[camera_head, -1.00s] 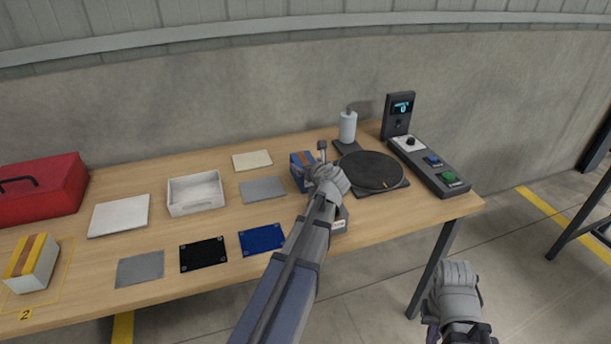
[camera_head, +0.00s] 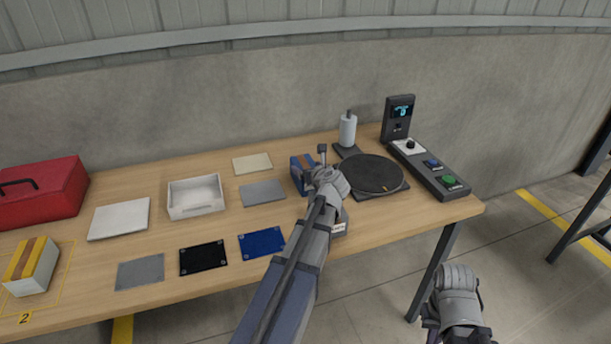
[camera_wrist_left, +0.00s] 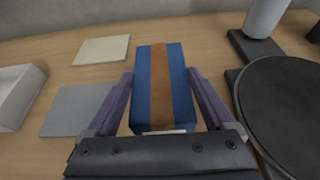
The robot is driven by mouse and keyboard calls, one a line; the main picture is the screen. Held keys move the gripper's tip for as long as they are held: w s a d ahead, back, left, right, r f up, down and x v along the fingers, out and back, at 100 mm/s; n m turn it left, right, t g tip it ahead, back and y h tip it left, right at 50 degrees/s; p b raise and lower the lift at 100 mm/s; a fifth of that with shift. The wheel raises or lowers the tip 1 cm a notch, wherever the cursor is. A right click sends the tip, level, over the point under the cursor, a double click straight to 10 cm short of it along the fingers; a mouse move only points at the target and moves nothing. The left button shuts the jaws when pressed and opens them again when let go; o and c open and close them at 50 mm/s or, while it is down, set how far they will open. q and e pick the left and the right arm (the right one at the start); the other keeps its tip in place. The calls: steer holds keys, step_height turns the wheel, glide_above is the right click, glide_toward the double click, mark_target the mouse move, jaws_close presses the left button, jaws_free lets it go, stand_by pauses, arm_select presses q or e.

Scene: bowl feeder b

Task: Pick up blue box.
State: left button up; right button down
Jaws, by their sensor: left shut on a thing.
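The blue box (camera_head: 299,172) has a brown stripe along its middle. It stands on the table, left of the black turntable. My left gripper (camera_head: 318,172) is at the box, with its hand covering part of it. In the left wrist view the blue box (camera_wrist_left: 150,85) sits between the two fingers of my left gripper (camera_wrist_left: 160,95), which is shut on it. Whether the box touches the table is hard to tell. My right gripper (camera_head: 458,285) hangs in front of the table at the lower right; its fingers are not clear.
A black turntable (camera_head: 371,173) is close to the right of the box. A white cylinder (camera_head: 347,131) stands behind it, and a control panel (camera_head: 432,168) is at the right. A grey mat (camera_head: 263,193) and a white tray (camera_head: 196,212) lie to the left.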

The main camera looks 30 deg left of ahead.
arm_select(q)
jaws_close()
steer(key=shift+r, duration=0.1)
step_height(320, 180, up, 10)
steer(key=p, duration=1)
steer(key=shift+d, duration=0.1)
